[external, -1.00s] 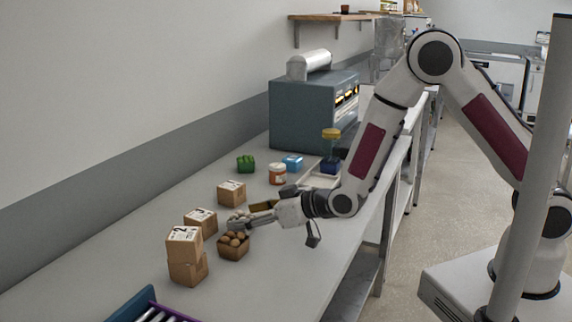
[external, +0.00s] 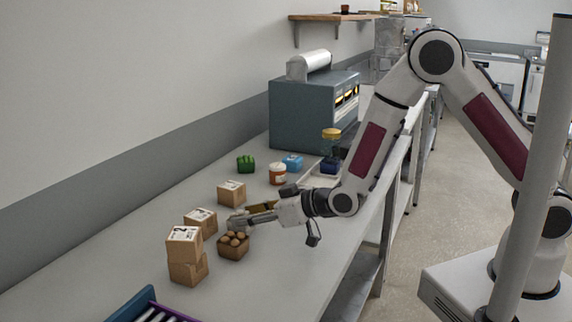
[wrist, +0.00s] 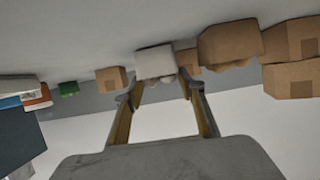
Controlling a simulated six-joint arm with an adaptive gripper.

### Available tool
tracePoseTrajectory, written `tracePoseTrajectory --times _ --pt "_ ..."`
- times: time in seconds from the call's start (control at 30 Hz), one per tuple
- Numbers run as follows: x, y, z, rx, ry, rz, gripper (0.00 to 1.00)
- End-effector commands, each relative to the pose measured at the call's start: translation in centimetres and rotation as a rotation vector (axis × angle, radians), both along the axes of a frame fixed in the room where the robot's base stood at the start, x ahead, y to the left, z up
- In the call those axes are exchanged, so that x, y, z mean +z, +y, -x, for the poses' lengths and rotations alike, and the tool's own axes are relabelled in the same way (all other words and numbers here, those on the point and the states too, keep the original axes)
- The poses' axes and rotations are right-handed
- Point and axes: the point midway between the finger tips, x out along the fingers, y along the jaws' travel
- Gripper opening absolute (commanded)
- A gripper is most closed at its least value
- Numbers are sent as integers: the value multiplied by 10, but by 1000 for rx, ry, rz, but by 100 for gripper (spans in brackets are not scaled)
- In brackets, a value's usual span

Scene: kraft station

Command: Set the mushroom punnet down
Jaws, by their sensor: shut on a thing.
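The mushroom punnet is a small pale grey box (wrist: 154,60) between my fingertips in the wrist view, with pale rounded tops showing at its edge. My gripper (wrist: 158,88) is shut on it. In the external view my gripper (external: 248,219) reaches left over the table, and the punnet (external: 236,224) shows as a grey shape at its tip, just behind a brown punnet. The brown punnet partly hides its lower part, so I cannot tell whether its base touches the table.
The brown punnet (external: 233,247) of round brown items stands close in front. Cartons (external: 231,193) stand behind, and stacked ones (external: 186,256) at left. A green item (external: 246,164), a jar (external: 278,174) and a blue box (external: 292,162) stand farther back. Bare table (external: 290,262) lies at front right.

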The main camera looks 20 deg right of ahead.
Motion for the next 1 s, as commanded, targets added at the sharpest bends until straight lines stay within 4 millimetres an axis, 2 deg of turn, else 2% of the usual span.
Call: tracePoseTrajectory --times 0.27,0.7,1.0 --pt "19 0 0 0 -1 -3 15" --pt "72 0 0 0 -2 -3 15" --pt "95 0 0 0 -1 -1 15"
